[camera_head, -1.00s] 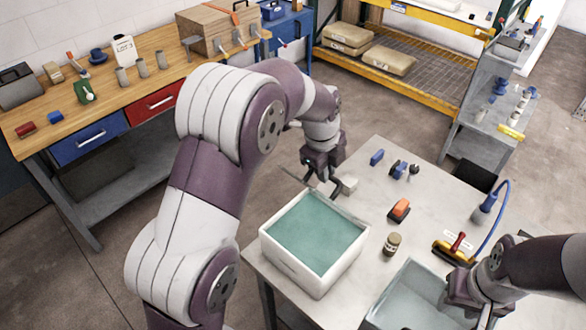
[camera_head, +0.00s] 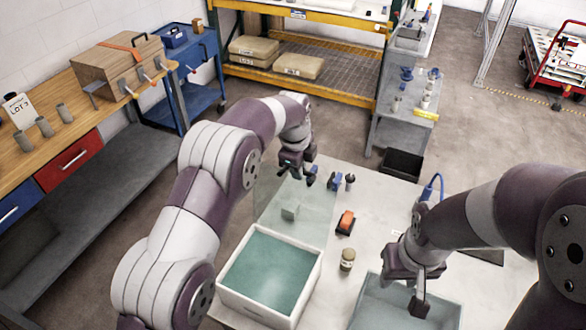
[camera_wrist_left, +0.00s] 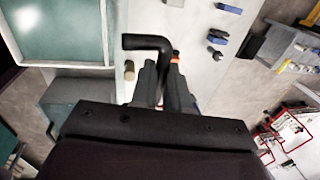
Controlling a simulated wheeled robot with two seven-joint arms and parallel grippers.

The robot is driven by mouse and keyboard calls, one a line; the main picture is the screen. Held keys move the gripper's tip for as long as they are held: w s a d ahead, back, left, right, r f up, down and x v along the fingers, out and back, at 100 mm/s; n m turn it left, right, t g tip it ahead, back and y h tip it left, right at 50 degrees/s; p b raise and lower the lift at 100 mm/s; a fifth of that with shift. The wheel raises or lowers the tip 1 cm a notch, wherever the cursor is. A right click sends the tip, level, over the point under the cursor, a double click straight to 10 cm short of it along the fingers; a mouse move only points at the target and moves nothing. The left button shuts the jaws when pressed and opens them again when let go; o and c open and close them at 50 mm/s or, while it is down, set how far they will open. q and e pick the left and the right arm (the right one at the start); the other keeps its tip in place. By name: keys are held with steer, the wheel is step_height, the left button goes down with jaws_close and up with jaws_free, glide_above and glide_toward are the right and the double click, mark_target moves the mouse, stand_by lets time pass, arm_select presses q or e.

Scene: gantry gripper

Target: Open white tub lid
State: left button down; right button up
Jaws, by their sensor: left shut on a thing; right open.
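The white tub (camera_head: 228,292), with a teal inside, sits at the front left of the table in the head view. Its rim also shows at the upper left of the left wrist view (camera_wrist_left: 78,65). A see-through panel, seemingly its lid (camera_head: 268,200), rises behind the tub's far rim; its exact tilt is hard to tell. My left gripper (camera_head: 297,172) is by the panel's upper part. In the left wrist view its fingers are shut on a black bent handle (camera_wrist_left: 145,42). My right gripper (camera_head: 424,295) is open above a clear bin (camera_head: 372,312).
A pale block (camera_head: 290,211) shows through the panel. An orange-topped block (camera_head: 345,222), a small jar (camera_head: 347,259) and blue items (camera_head: 335,181) lie on the table (camera_head: 385,215). A workbench (camera_head: 80,110) stands left and a yellow-edged rack (camera_head: 300,90) behind.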

arm_select(q)
steer(key=shift+f, duration=0.2)
steer(key=shift+w, duration=0.15)
arm_select(e)
steer(key=shift+s+a+r, duration=0.15)
steer(key=shift+s+r, duration=0.05)
steer(key=shift+s, duration=0.2)
arm_select(q)
steer(key=shift+d+r, duration=0.1)
arm_select(e)
steer(key=shift+s, duration=0.1)
arm_select(q)
steer(key=c, duration=1.1)
jaws_free()
steer(key=shift+w, duration=0.2)
steer(key=shift+w+d, duration=0.15)
steer(key=shift+w, duration=0.35)
arm_select(e)
steer(key=shift+w+f, duration=0.1)
steer(key=shift+w, duration=0.55)
steer(key=shift+d, duration=0.2)
